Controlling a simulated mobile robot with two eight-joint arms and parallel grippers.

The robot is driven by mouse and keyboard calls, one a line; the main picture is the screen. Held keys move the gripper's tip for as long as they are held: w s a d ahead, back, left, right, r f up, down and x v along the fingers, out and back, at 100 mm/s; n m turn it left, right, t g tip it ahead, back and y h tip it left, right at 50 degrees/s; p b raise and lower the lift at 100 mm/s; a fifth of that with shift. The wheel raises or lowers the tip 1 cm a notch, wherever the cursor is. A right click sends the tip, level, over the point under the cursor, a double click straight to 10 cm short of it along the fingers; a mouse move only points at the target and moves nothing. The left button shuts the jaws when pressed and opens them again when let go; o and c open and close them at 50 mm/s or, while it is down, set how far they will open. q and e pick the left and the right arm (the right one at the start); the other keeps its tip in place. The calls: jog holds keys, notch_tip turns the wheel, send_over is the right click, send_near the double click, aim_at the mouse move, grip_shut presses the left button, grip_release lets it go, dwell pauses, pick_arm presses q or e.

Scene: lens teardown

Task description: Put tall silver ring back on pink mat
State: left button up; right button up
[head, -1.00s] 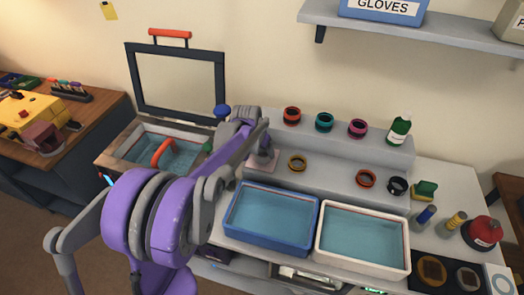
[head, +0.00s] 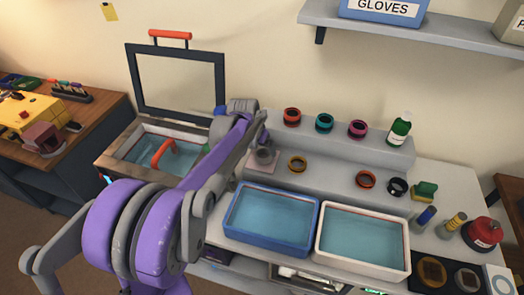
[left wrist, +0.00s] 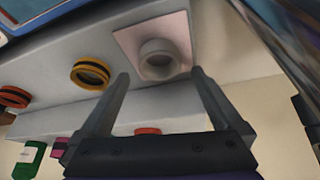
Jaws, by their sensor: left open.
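The silver ring (left wrist: 160,58) stands on the pink mat (left wrist: 127,40) in the left wrist view, its round opening showing. In the head view the ring (head: 265,155) and the pink mat (head: 257,167) show just right of my left arm, on the bench step. My left gripper (left wrist: 160,74) is open, with its two fingertips apart near the ring, one toward each side. No contact with the ring is visible. In the head view my own arm hides most of this gripper. My right gripper is in neither current view.
An orange-yellow ring (head: 297,163) stands right of the mat. Red (head: 292,116), teal (head: 324,122) and magenta (head: 357,128) rings stand on the raised ledge. A blue tray (head: 232,234) and a white tray (head: 322,258) are in front. An open-lidded basin (head: 112,160) stands at left.

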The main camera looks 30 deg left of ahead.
pick_arm(q)
jog(key=s+d+r, duration=0.3)
jog(key=s+d, duration=0.8)
jog(key=s, duration=0.4)
jog(key=s+d+f, duration=0.2)
jog(key=s, duration=0.3)
jog(key=s+d+f+t, duration=0.1)
jog(key=s+d+f, duration=0.1)
jog(key=s, duration=0.4)
jog(key=shift+d+f, duration=0.15)
jog(key=shift+f, duration=0.45)
jog(key=shift+s, duration=0.1)
